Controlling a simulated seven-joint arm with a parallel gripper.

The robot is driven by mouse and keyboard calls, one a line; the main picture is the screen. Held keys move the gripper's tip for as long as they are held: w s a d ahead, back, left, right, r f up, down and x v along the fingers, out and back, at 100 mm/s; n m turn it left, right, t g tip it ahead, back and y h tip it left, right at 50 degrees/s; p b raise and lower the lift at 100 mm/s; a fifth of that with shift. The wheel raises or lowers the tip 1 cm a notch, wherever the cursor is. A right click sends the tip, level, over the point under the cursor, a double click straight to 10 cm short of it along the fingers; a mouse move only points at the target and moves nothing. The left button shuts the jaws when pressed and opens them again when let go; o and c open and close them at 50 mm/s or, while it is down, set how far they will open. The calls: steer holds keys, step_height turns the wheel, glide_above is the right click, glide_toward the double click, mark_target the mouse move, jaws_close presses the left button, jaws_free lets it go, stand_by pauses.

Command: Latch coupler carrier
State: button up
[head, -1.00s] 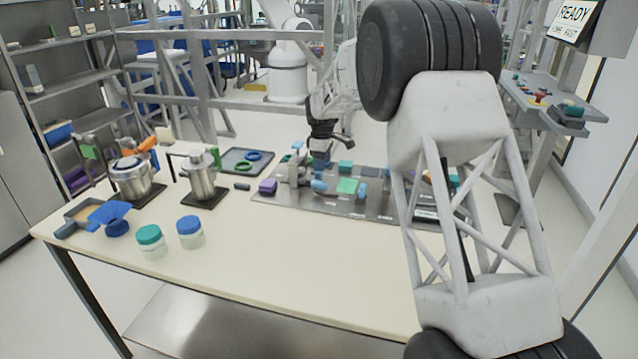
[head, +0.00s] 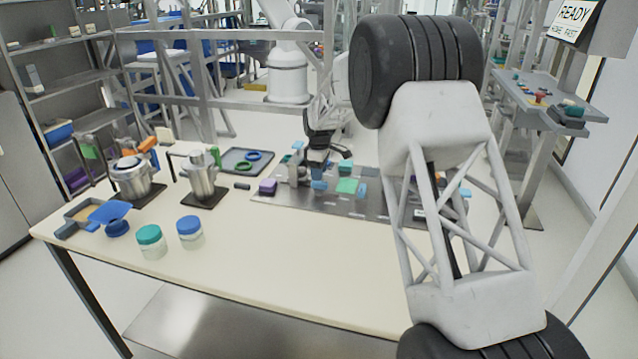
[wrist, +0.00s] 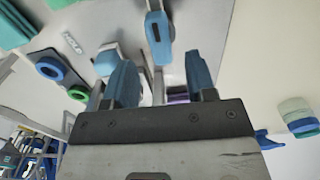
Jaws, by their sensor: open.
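The grey metal work plate (head: 285,200) lies on the table and carries a grey upright fixture with blue parts. My gripper (head: 318,176) is low over this plate, at the fixture, and partly hides it. In the wrist view my gripper (wrist: 160,65) is open, its two blue fingers apart. A blue lever-like part (wrist: 158,38) with a dark patch points into the gap between the fingers. A white and blue part (wrist: 107,60) is beside the left finger. I cannot tell which part is the coupler carrier, or whether a finger touches anything.
A purple block (head: 268,187) and a green square (head: 347,186) are on the plate. A dark tray (head: 245,168) with blue and green rings is behind. Metal canisters and two lidded jars (head: 190,232) stand left. The front of the table is clear.

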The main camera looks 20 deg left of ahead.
mark_target(325, 188)
steer(key=shift+f, duration=2.35)
steer(key=shift+c, duration=0.5)
jaws_close()
